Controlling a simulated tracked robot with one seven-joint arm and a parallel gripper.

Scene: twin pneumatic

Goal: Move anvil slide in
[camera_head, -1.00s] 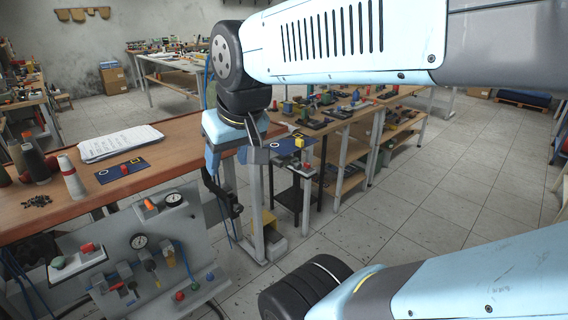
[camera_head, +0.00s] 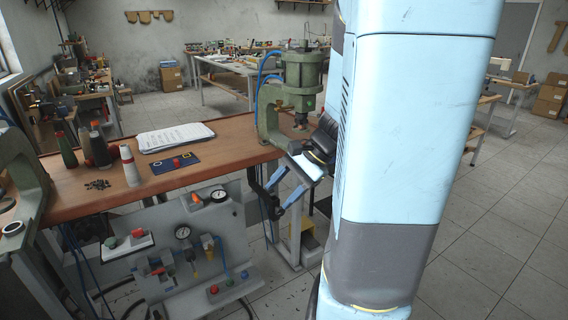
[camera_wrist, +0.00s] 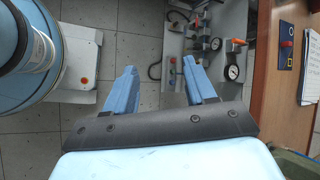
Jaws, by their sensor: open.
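The green press (camera_head: 290,85) stands at the right end of the wooden bench in the head view. No anvil slide can be made out; the lower front of the press is partly hidden by my arm. My gripper (camera_head: 280,200) is in front of the press and below its head, with its blue fingers pointing down and left. In the wrist view my gripper (camera_wrist: 160,82) is open, with nothing between the fingers. The floor and the grey control panel (camera_wrist: 205,45) lie beyond it.
The panel (camera_head: 170,260) with gauges, knobs and a lever is below the bench edge. The bench (camera_head: 225,145) carries papers (camera_head: 175,137), a blue card (camera_head: 174,165) and spools. Part of another green press (camera_head: 25,175) is at far left.

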